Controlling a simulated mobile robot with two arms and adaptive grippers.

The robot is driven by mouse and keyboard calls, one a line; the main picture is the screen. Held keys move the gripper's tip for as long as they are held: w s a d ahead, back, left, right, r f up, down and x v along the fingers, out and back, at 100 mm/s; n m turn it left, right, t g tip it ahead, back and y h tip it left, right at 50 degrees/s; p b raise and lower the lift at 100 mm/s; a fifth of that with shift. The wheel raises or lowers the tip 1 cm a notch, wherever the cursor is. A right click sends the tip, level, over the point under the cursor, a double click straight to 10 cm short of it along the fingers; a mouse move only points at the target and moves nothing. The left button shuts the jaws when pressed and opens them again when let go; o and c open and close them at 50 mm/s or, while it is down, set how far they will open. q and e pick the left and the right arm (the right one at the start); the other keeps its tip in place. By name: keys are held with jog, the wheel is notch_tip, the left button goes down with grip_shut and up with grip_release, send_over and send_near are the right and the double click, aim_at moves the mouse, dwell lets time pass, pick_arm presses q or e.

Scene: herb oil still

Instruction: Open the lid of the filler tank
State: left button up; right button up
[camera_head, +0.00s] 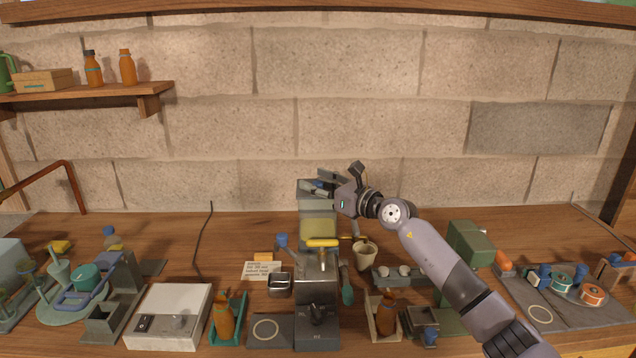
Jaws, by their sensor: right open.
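The filler (317,290) stands at the middle of the bench, a tall dark grey machine with a black knob low on its front. Its upper part, which I take for the tank (318,228), is pale with a yellowish band. A yellow bar handle (322,243) crosses in front of it. A grey-green panel, seemingly the lid (306,198), is at the top; I cannot tell how far it is raised. My right gripper (323,182) is open at this panel's upper edge, partly covering it; contact is unclear. My left gripper is out of view.
A cream cup (365,256) stands right of the filler, below my right arm. A white box (169,316), a bottle in a teal holder (229,318) and a small metal tin (279,284) stand left. A green machine (470,245) is behind my forearm.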

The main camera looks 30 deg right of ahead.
jog(key=shift+c, duration=0.5)
grip_shut()
